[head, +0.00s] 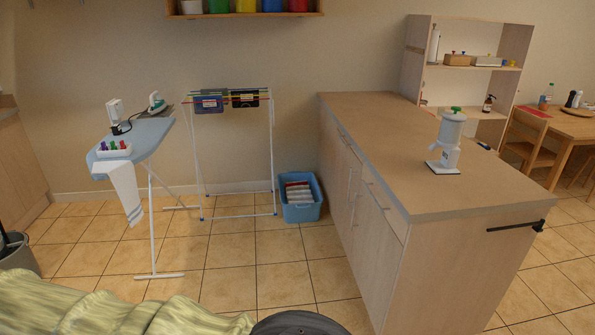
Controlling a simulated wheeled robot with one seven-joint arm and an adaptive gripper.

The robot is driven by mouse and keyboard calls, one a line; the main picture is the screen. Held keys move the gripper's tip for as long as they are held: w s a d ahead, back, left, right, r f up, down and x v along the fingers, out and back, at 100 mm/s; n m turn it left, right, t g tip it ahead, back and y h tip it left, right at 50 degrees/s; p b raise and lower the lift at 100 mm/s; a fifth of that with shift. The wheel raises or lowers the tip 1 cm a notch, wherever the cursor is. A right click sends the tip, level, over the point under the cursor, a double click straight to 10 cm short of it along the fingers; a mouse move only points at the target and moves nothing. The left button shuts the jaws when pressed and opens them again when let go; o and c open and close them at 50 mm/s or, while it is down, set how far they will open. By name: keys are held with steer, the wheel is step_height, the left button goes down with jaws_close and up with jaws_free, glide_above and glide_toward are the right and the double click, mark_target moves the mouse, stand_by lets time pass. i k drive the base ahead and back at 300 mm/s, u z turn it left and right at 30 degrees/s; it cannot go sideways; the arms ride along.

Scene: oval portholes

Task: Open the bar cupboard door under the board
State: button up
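The bar (460,205) is a pale wood counter with a light brown worktop (390,135), standing right of centre. Its cupboard front (343,178) faces left and is seen at a steep slant. Doors with upright bar handles (352,200) and drawer fronts (384,204) above show there, and all look shut. No separate board shows on the worktop. My gripper is not in view.
A white dispenser (445,147) stands on the worktop. A dark rail (515,227) sticks out from the bar's near end. A drying rack (237,150) and blue basket (301,211) stand behind. Pale green fabric (100,308) fills the lower left. Tiled floor (280,270) left of the bar is clear.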

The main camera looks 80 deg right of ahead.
mark_target(348, 169)
steer(key=z, duration=3.35)
steer(key=i, duration=0.8)
steer(key=u, duration=0.6)
steer(key=i, duration=0.75)
steer(key=u, duration=0.6)
